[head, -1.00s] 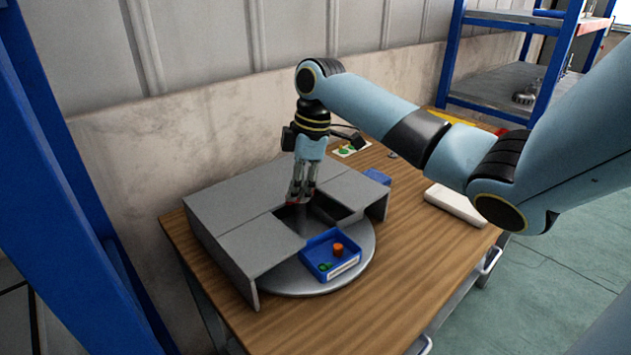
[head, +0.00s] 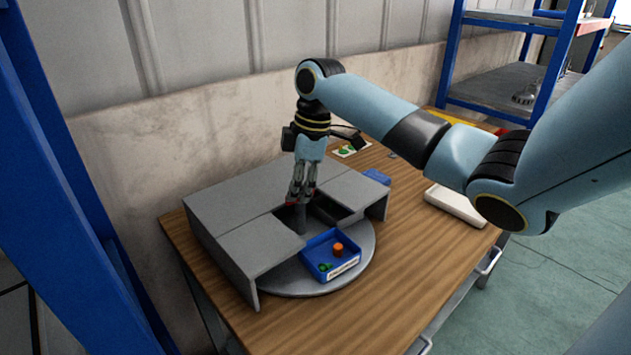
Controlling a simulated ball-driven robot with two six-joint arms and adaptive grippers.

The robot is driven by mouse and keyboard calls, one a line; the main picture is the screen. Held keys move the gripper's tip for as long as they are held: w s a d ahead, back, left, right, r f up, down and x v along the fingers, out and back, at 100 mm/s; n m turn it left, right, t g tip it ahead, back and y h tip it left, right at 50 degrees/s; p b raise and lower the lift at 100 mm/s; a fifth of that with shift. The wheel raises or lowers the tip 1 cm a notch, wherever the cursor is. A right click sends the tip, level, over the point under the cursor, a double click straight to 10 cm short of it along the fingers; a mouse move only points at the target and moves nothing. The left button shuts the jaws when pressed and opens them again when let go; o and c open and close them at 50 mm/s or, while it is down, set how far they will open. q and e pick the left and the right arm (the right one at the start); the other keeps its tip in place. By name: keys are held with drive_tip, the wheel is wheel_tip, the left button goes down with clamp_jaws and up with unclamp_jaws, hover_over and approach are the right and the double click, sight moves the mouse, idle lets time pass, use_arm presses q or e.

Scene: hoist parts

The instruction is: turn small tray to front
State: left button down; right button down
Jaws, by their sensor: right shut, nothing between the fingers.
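A small blue tray (head: 331,255) sits on a round grey turntable (head: 362,263) at the front opening of a grey cover (head: 253,248). An orange part (head: 338,248) and a small green part (head: 325,267) lie in the tray. A grey upright peg (head: 300,218) shows in the gap in the cover's top. My right gripper (head: 297,198) points down over this gap, shut and empty, near the top of the peg. I cannot tell whether it touches the peg. My left gripper is not in view.
The cover and turntable stand on a wooden table (head: 400,262). A small blue item (head: 376,177), a white-and-green card (head: 352,148) and a white tray (head: 457,204) lie behind and right. Blue shelf frames stand left and back right. The table's front right is clear.

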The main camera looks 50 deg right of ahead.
sight(301, 214)
drive_tip(key=shift+f, duration=0.15)
wheel_tip(301, 214, down, 2)
drive_tip(key=shift+f+b, duration=0.1)
drive_tip(key=shift+b, duration=0.45)
